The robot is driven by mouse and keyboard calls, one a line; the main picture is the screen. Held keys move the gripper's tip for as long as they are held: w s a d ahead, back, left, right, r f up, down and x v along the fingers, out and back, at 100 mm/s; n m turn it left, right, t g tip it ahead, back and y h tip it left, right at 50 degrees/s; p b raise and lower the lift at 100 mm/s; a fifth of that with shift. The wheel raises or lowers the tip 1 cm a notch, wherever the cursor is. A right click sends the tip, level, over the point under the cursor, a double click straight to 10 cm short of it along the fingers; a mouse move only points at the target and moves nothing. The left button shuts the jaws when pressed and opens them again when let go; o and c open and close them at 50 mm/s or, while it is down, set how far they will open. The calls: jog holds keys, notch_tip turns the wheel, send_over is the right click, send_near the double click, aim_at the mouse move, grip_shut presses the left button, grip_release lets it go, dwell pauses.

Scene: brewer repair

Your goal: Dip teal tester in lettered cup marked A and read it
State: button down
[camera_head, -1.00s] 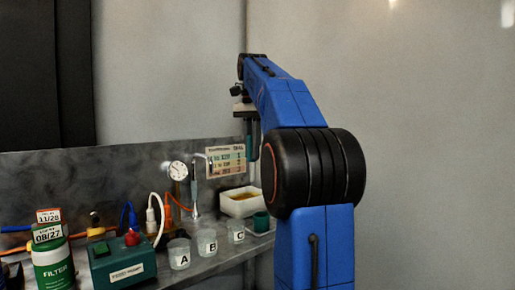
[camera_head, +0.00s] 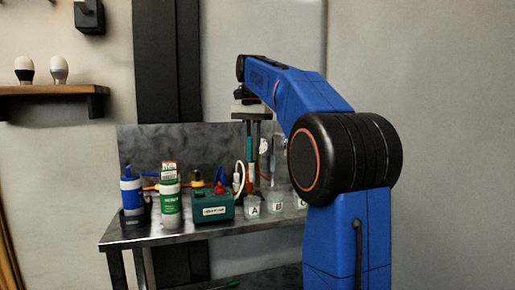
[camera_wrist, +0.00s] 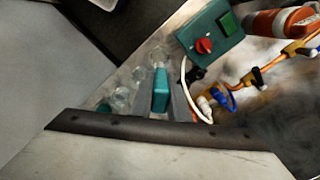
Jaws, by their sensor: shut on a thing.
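My gripper (camera_head: 253,128) hangs over the bench, shut on the teal tester (camera_head: 250,150), which points down. In the wrist view the tester (camera_wrist: 160,90) shows as a teal block by the gripper, with clear cups close by in the picture. Cup A (camera_head: 254,210) stands on the bench's front part, below the gripper in the head view. Cup B (camera_head: 278,208) is to its right, and cup C (camera_head: 301,203) is partly hidden by my arm. I cannot tell the tester's height above the cups; its tip is not clear. No reading is legible.
A green box with a red knob (camera_head: 214,209) stands left of cup A. A green-labelled filter canister (camera_head: 171,202) and a blue-and-white bottle (camera_head: 132,195) are farther left. A white cable (camera_head: 240,176) and a back panel (camera_head: 140,148) are behind. A wall shelf (camera_head: 50,90) is at left.

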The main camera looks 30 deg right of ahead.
aim_at(252, 180)
jog(key=shift+f, duration=5.3)
jog(key=shift+r, duration=4.2)
jog(key=shift+s+r+t, duration=0.1)
jog(key=shift+s+t, duration=0.05)
jog(key=shift+t, duration=3.05)
